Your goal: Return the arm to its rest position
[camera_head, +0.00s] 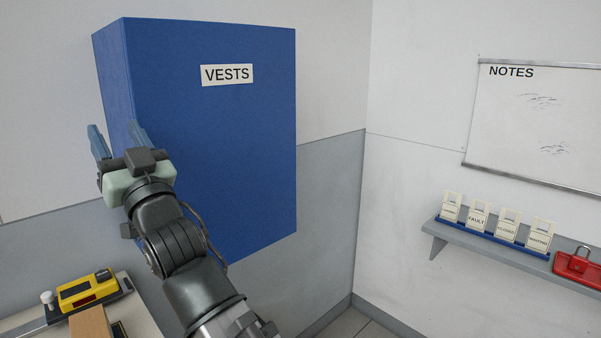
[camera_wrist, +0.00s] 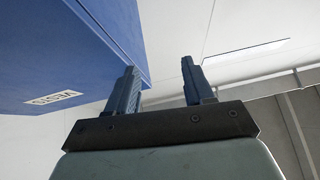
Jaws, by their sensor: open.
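My gripper (camera_head: 117,142) is raised in front of the lower left part of a blue cabinet (camera_head: 215,120) marked VESTS. Its two blue fingers are apart with nothing between them. In the wrist view my gripper (camera_wrist: 160,88) is also open and empty, and the blue cabinet (camera_wrist: 70,40) fills the upper left. I cannot tell whether any finger touches the cabinet. My arm reaches up from the bottom of the head view and hides part of the cabinet's lower left.
At the lower left, a table (camera_head: 140,294) holds a yellow device (camera_head: 88,289) and a brown block (camera_head: 90,324). On the right wall, a shelf (camera_head: 480,243) carries several white cards (camera_head: 507,225) and a red lockout clasp (camera_head: 577,265). A NOTES whiteboard (camera_head: 540,125) hangs above.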

